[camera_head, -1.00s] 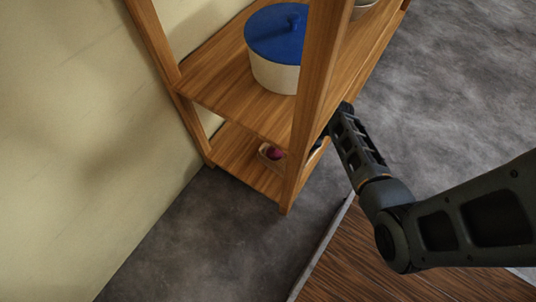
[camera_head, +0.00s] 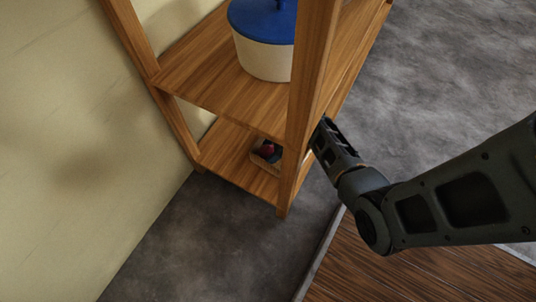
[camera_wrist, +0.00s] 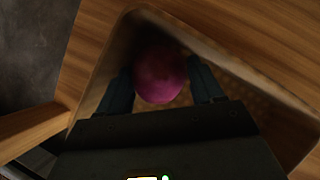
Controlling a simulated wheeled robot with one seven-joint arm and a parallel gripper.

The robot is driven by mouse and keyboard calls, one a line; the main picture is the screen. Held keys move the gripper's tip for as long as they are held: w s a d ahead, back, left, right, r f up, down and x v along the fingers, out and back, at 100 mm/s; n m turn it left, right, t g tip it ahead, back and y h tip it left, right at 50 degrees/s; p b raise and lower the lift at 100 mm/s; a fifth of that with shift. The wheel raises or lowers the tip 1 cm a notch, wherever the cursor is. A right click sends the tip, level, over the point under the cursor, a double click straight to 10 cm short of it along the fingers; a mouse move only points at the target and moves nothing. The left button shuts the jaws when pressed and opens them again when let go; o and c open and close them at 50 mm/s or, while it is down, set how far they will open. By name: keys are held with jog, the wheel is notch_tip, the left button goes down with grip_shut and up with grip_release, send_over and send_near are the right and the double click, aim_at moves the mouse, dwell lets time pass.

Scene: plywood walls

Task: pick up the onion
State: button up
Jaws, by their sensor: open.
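The onion (camera_wrist: 160,74) is round and magenta-purple. In the wrist view it lies in a shallow wooden tray (camera_wrist: 255,68) on the lower shelf, between the two dark fingers of my gripper (camera_wrist: 160,88). The fingers are open, one on each side of the onion; I cannot tell whether either one touches it. In the head view the onion (camera_head: 267,147) is a small reddish spot in the tray (camera_head: 258,160), partly covered by something dark. The shelf post and my arm hide most of my gripper there.
A wooden shelf unit with a front post (camera_head: 303,120) stands against the pale wall (camera_head: 60,120). A white pot with a blue lid (camera_head: 262,50) is on the shelf above. Grey floor (camera_head: 460,60) lies open to the right.

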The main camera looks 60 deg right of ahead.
jog(key=shift+c, duration=0.5)
jog(key=c, duration=0.7)
jog(key=shift+o, duration=0.2)
jog(key=shift+r, duration=0.1)
